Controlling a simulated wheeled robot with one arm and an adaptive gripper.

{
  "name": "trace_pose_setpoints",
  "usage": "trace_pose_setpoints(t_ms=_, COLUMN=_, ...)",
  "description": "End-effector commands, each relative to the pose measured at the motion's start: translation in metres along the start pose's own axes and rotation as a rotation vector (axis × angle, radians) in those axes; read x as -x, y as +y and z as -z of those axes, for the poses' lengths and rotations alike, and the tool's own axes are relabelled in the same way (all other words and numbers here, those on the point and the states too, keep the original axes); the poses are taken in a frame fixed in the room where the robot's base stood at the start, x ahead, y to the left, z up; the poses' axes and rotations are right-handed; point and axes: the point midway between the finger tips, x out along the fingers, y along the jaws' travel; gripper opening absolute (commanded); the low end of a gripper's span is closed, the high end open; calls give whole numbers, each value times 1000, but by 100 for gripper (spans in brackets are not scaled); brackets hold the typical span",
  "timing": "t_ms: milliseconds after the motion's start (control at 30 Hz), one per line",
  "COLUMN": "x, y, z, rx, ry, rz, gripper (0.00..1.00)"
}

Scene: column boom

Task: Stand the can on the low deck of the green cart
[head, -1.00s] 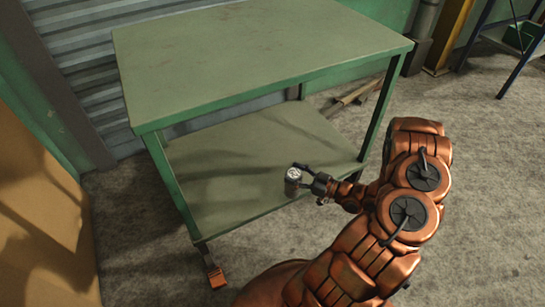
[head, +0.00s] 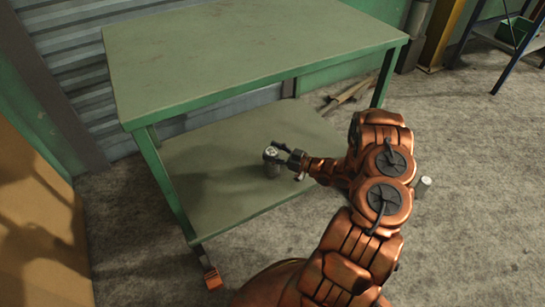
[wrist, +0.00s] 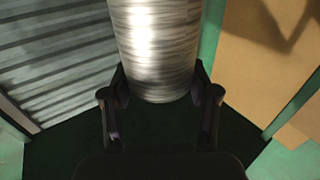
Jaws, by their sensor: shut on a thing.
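The silver-grey can (head: 271,168) is upright in my gripper (head: 276,154), over the low deck of the green cart. My gripper reaches in from the right, between the low deck (head: 235,205) and the top deck (head: 250,50). In the wrist view the can (wrist: 158,45) is between the two dark fingers (wrist: 160,95), which are shut on it. Its bottom lies close to or on the low deck; I cannot tell whether it touches.
The cart's top deck overhangs the back of the low deck. A front left leg (head: 168,185) and a right leg (head: 384,78) bound the opening. A small grey cylinder (head: 423,187) shows beside my arm on the right. The visible low deck is otherwise bare.

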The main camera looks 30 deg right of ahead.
Motion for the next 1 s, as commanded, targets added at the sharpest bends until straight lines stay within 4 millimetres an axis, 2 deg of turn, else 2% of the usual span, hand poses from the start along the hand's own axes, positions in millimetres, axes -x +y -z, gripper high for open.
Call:
trace_pose_setpoints(t_ms=33, x=0, y=-1, z=-10, rx=-3, ry=2, rz=0, gripper=0)
trace_pose_setpoints(t_ms=133, x=0, y=-1, z=-20, rx=-3, ry=1, rz=0, gripper=0)
trace_pose_setpoints(t_ms=533, x=0, y=-1, z=-24, rx=-1, ry=0, rz=0, gripper=0)
trace_pose_setpoints(t_ms=567, x=0, y=-1, z=-22, rx=-1, ry=0, rz=1, gripper=63)
trace_pose_setpoints(t_ms=767, x=0, y=-1, z=-22, rx=-1, ry=-1, rz=1, gripper=84)
trace_pose_setpoints(t_ms=1000, x=0, y=-1, z=-22, rx=-1, ry=-1, rz=1, gripper=85)
